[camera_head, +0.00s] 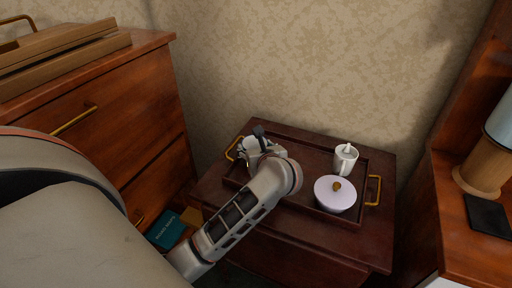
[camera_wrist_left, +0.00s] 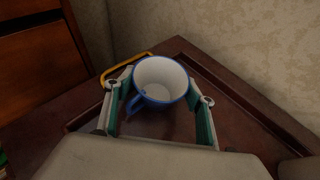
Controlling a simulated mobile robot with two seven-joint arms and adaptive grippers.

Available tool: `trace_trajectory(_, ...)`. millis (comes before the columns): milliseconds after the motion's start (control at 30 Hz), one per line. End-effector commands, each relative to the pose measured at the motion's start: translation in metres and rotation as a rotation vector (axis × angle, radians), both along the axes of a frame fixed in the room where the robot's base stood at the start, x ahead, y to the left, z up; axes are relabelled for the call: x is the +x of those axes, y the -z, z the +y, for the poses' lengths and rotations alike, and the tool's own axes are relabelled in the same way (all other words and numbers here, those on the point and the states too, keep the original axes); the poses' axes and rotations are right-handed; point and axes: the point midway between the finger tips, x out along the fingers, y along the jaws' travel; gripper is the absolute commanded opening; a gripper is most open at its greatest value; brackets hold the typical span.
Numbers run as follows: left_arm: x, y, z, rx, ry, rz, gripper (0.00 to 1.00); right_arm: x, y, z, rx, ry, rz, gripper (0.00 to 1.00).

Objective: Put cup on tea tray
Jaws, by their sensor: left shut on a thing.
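The cup (camera_wrist_left: 160,80) is white inside with a blue rim and a blue handle. In the left wrist view it stands upright between the two fingers of my left gripper (camera_wrist_left: 160,104), which is shut on it. In the head view my left gripper (camera_head: 256,146) is at the left end of the dark wooden tea tray (camera_head: 300,203), near its left brass handle. The gripper largely hides the cup there. I cannot tell whether the cup's base touches the tray. My right gripper is not in view.
A white mug (camera_head: 345,158) with something upright in it and a lidded white bowl (camera_head: 335,196) stand on the tray's right half. The tray lies on a dark table (camera_head: 372,252). A drawer chest (camera_head: 105,115) is left; a lamp (camera_head: 486,165) stands right.

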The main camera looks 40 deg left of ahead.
Motion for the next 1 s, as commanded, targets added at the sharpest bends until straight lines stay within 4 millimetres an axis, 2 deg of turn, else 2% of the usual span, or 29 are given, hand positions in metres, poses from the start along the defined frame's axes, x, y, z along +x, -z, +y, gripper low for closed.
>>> trace_trajectory(33,0.0,0.003,0.0,-0.001,0.0,0.002,0.57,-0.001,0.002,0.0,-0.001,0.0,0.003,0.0)
trace_trajectory(100,0.0,0.001,0.0,0.0,0.0,0.0,0.72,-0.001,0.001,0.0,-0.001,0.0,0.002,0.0)
trace_trajectory(400,0.0,0.001,0.0,0.0,0.0,0.0,0.72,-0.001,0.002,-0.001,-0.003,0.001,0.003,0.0)
trace_trajectory(533,0.0,-0.007,0.0,0.001,0.0,-0.002,0.72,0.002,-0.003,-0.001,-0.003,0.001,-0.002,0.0)
trace_trajectory(667,-0.01,-0.012,-0.015,-0.005,0.002,-0.002,0.72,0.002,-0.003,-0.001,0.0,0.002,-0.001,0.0)
trace_trajectory(1000,-0.049,-0.042,-0.063,-0.005,0.001,-0.002,0.72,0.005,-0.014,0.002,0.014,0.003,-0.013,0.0)
